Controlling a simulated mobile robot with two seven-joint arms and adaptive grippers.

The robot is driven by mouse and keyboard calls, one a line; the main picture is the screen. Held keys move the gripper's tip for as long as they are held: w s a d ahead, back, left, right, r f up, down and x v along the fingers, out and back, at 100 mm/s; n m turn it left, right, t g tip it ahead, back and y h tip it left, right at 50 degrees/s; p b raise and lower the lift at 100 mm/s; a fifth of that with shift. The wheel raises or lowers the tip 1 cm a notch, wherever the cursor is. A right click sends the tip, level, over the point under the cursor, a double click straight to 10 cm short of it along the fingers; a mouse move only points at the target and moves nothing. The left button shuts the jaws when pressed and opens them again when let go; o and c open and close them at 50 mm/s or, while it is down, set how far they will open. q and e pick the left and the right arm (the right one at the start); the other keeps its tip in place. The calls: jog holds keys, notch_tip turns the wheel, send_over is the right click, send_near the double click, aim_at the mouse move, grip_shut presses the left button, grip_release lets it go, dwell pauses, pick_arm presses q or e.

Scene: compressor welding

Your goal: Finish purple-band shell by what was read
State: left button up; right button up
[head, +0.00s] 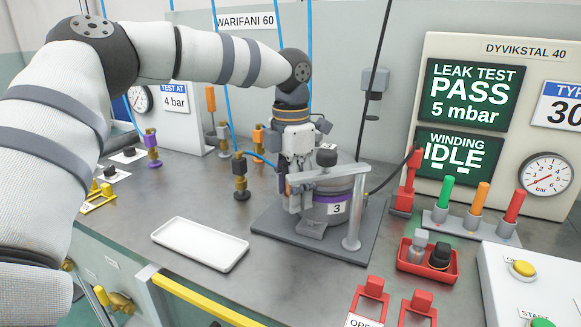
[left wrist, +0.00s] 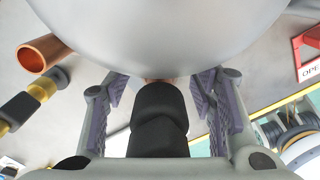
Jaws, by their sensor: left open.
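The purple-band shell (head: 327,208), labelled 3, stands in a fixture on a dark base plate (head: 350,245), partly hidden by a grey clamp bar (head: 325,173) and my arm. My left gripper (head: 296,203) is low at the shell's left side. In the left wrist view the shell's grey underside or wall (left wrist: 160,30) fills the top. My left gripper (left wrist: 165,95) is open there, its fingers on either side of a black stub-like piece (left wrist: 158,122) against the shell, with gaps on both sides. A copper pipe end (left wrist: 42,55) shows at left. My right gripper is not in view.
A white tray (head: 200,244) lies empty left of the fixture. A red tray (head: 428,275) holds small parts at right. Hose couplings (head: 241,180) stand behind. The leak test panel (head: 473,92) reads PASS, 5 mbar; winding reads IDLE. Red clips (head: 371,287) sit at the front.

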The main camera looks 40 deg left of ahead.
pick_arm(q)
jog(key=shift+f, duration=0.2)
grip_shut()
jog(key=c, duration=0.8)
grip_release()
jog(key=shift+w+r, duration=0.1)
grip_shut()
jog(key=shift+r, duration=0.2)
jog(key=shift+r+p, duration=0.45)
jog(key=shift+r, duration=2.2)
